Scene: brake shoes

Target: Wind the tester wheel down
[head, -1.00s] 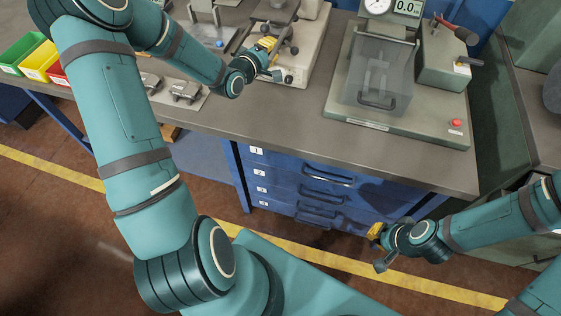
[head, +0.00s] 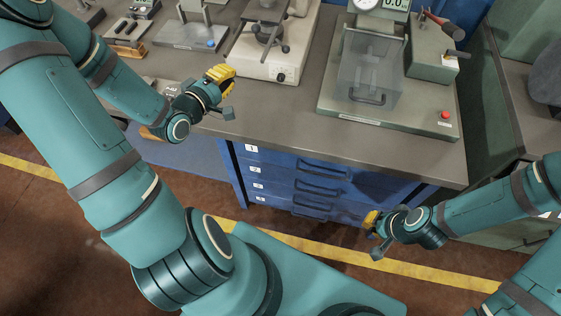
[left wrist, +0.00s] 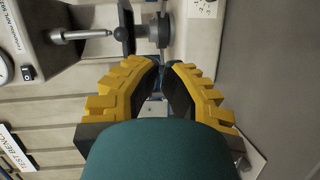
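The tester wheel (head: 268,40) is a dark spoked handwheel on the pale bench tester (head: 262,70) at the back middle of the bench. In the left wrist view a dark spoke of it (left wrist: 126,14) shows at the top, nearly edge-on, beyond the fingertips. My left gripper (head: 222,74) is in front and to the left of the tester, apart from the wheel. Its yellow fingers (left wrist: 161,70) stand slightly apart with nothing held. My right gripper (head: 371,220) is low in front of the drawers, far from the wheel; its finger gap is too small to judge.
A grey-green machine with a clear guard (head: 368,75) and red button stands right of the tester. A fixture plate (head: 190,36) is at its left. Blue drawers (head: 300,180) are under the bench (head: 300,130). The bench front between the machines is clear.

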